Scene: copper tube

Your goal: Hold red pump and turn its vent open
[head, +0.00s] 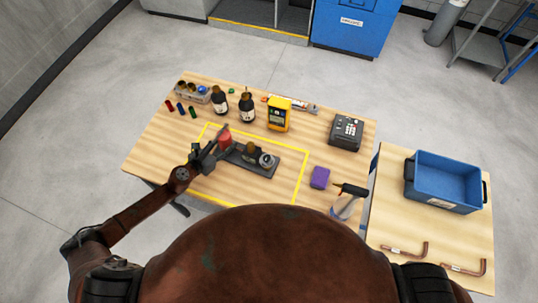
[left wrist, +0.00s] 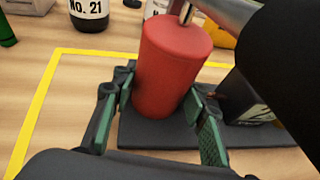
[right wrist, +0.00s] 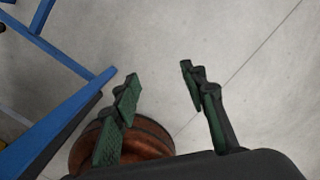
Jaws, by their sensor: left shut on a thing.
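The red pump (head: 224,139) is a red cylinder standing upright at the left end of a dark base plate (head: 285,163) inside the yellow outline. In the left wrist view the pump (left wrist: 172,65) fills the space between the green-padded fingers. My left gripper (left wrist: 160,118) is shut around its lower body. A thin metal stem (left wrist: 186,12) rises from its top, and a grey bar crosses above it; I cannot tell which part is the vent or how it is set. My right gripper (right wrist: 163,105) is open and empty over bare floor, and hidden in the head view.
Other parts stand on the base plate right of the pump. Bottles (head: 246,107), a yellow device (head: 279,114) and a keypad box (head: 345,132) are behind. A purple block (head: 320,177) and a spray bottle (head: 347,200) are at right. A blue crate (head: 412,171) and copper tubes (head: 408,251) occupy the side table.

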